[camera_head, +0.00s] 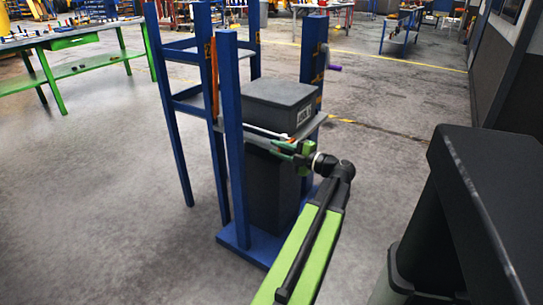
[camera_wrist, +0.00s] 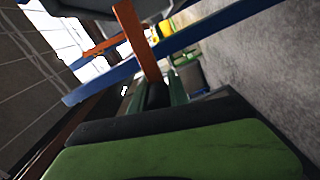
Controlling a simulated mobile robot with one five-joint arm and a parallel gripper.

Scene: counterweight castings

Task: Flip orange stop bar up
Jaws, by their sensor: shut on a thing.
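An orange bar (camera_wrist: 139,42) runs down to my gripper's green fingers (camera_wrist: 164,92) in the wrist view, and its end sits between them. In the head view my gripper (camera_head: 290,151) is at the front of the blue frame (camera_head: 231,140), by the grey shelf's edge. A thin pale bar (camera_head: 264,132) with a reddish end lies across the front there, close to the fingers. An upright orange strip (camera_head: 214,80) shows by the left posts. The fingers partly hide what they hold.
A dark grey block (camera_head: 278,98) with a label sits on the shelf, and a larger dark block (camera_head: 272,190) stands below. A purple handle (camera_head: 334,68) sticks out at the right post. A green table (camera_head: 75,42) stands at the left. The floor left of the frame is clear.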

